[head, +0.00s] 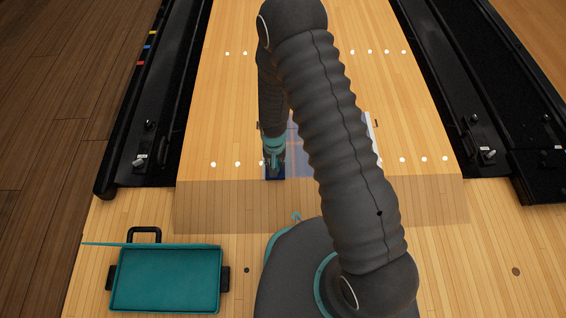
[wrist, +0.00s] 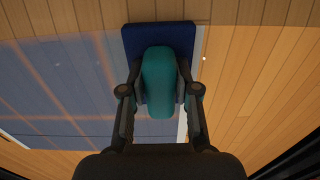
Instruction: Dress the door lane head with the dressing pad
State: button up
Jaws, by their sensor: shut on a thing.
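The dressing pad, a dark blue block (head: 275,173) with a teal grip, is at the front edge of the lane head (head: 225,130). My gripper (head: 275,159) is shut on the grip from above. In the wrist view the fingers (wrist: 160,95) stand on either side of the teal grip (wrist: 158,80), with the blue pad (wrist: 160,35) flat below. The pad appears to lie on the lane; I cannot tell whether it presses on it. A bluish, glossy rectangle (head: 300,150) covers part of the boards beside the pad; my arm hides much of it.
A teal tray (head: 165,278) with black handles sits on the approach floor at lower left. Black gutters (head: 150,130) run along both lane sides, with small fittings on them. White dots cross the lane. The boards left of the pad are clear.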

jog(key=shift+a, duration=0.6)
jog(key=shift+r, duration=0.1)
jog(key=shift+r+p, duration=2.05)
jog(key=shift+r, duration=1.4)
